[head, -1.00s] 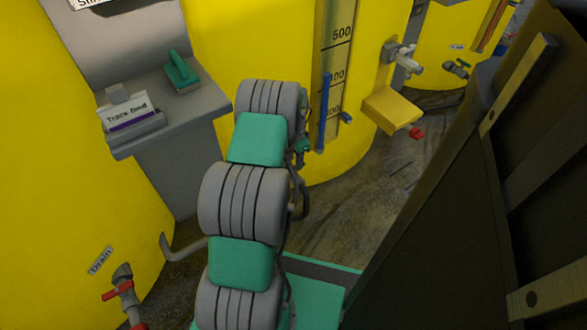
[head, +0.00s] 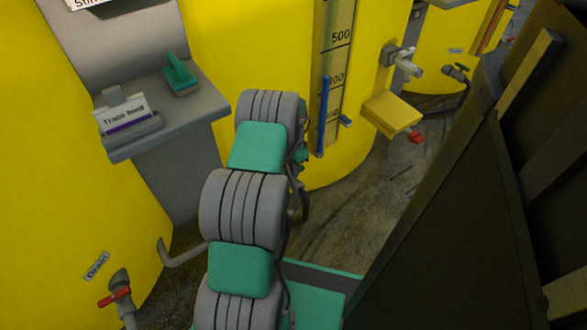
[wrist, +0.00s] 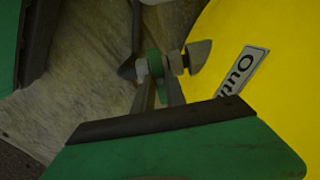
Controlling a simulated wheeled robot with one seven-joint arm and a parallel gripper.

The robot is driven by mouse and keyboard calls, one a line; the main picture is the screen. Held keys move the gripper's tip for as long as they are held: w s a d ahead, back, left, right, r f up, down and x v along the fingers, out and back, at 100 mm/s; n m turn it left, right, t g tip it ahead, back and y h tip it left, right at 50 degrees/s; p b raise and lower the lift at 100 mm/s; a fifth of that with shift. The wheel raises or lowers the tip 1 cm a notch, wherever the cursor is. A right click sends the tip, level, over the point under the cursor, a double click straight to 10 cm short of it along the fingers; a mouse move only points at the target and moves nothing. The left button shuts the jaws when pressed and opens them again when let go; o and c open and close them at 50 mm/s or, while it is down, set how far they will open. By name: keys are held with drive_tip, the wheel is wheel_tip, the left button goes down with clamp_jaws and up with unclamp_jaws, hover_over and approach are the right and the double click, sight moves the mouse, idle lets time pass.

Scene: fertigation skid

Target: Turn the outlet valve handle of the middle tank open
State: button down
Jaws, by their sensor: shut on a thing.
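In the wrist view the green outlet valve handle (wrist: 155,64) sits beside a grey valve body (wrist: 177,62) close to the yellow middle tank (wrist: 285,70). A partly hidden "Out…" label (wrist: 241,70) is on the tank. My gripper (wrist: 159,88) is shut on the handle, with its slim grey fingers at either side of it. The handle's lower part is hidden between them. In the head view the middle tank (head: 260,45) stands behind my arm, which hides this valve and the gripper.
A grey shelf (head: 205,105) juts out at left. A drain tap with a red handle (head: 115,297) is lower left. A grey tap (head: 405,62) and yellow box (head: 392,112) project at right. A dark panel (head: 450,230) blocks the right. Open floor (head: 350,225) lies between.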

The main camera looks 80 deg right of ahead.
drive_tip(key=shift+r+n, duration=0.1)
drive_tip(key=shift+n, duration=0.3)
drive_tip(key=n+p, duration=0.1)
drive_tip(key=n, duration=0.2)
drive_tip(key=shift+w+n+p, duration=0.1)
drive_tip(key=shift+n+p, duration=0.25)
drive_tip(key=shift+n, duration=0.05)
drive_tip(key=n+p, duration=0.1)
drive_tip(key=n, duration=0.3)
drive_tip(key=shift+n, duration=0.3)
drive_tip(key=n, duration=0.4)
drive_tip(key=n+p, duration=0.1)
drive_tip(key=n, duration=0.3)
drive_tip(key=shift+n, duration=0.3)
drive_tip(key=c, duration=1.4)
unclamp_jaws()
drive_tip(key=shift+o, duration=0.2)
